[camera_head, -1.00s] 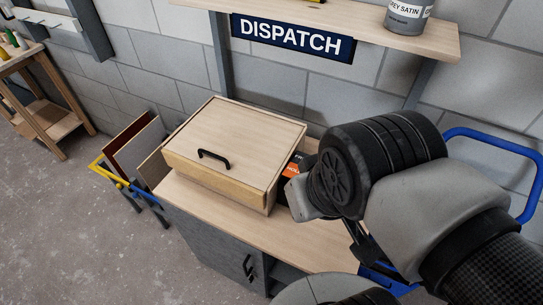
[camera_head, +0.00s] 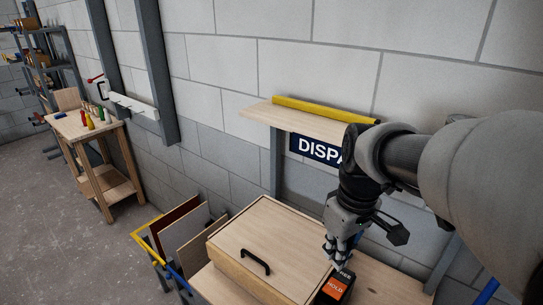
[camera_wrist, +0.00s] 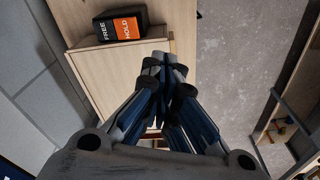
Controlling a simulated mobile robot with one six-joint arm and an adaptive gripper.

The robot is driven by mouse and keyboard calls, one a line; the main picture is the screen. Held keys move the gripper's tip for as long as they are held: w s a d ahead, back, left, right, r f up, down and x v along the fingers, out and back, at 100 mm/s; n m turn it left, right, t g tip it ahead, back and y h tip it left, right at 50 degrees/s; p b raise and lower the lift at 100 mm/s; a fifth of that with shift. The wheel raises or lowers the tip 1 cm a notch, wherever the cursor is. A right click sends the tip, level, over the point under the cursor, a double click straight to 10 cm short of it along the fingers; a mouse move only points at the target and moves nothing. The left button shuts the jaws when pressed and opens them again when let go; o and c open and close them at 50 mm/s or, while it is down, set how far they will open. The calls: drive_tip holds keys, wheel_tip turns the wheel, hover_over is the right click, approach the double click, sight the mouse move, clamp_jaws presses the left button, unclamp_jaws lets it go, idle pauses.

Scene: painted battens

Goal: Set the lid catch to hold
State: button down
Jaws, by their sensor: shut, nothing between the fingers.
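The lid catch (camera_head: 337,287) is a small block with a black half marked FREE and an orange half marked HOLD. It stands against the right side of a pale wooden box (camera_head: 270,236). In the wrist view the catch (camera_wrist: 120,26) is at the upper left, both words readable; I cannot tell which half is pressed in. The box's lid is down, with a black handle (camera_head: 256,262). My gripper (camera_head: 336,264) is shut and empty, pointing down just above the catch in the head view. In the wrist view its fingertips (camera_wrist: 165,64) show below and right of the catch.
The wall shelf (camera_head: 300,118) with a yellow bar and the DISPATCH sign (camera_head: 314,149) is behind my arm. A rack of panels (camera_head: 186,232) stands left of the box. A small bench (camera_head: 88,125) is farther left; open floor lies between.

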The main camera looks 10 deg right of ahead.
drive_tip(key=n+g+p, duration=0.1)
drive_tip(key=n+p, duration=0.1)
hover_over(328, 288)
drive_tip(key=s+a, duration=0.1)
drive_tip(key=s, duration=0.1)
wheel_tip(328, 288, down, 3)
drive_tip(key=w+d+f+n+g+y+p, duration=0.1)
drive_tip(key=w+d+f+n, duration=0.1)
drive_tip(key=w+d+f, duration=0.1)
wheel_tip(328, 288, down, 2)
drive_tip(key=shift+w+d+f+g, duration=0.15)
drive_tip(key=shift+w+f+g, duration=0.2)
drive_tip(key=shift+w, duration=0.35)
drive_tip(key=f+b, duration=0.1)
drive_tip(key=f, duration=0.3)
drive_tip(key=s+a+f, duration=0.1)
drive_tip(key=f, duration=0.4)
drive_tip(key=s+a+f+b, duration=0.1)
drive_tip(key=f, duration=0.3)
drive_tip(key=shift+f+b, duration=0.25)
drive_tip(key=shift+b, duration=0.1)
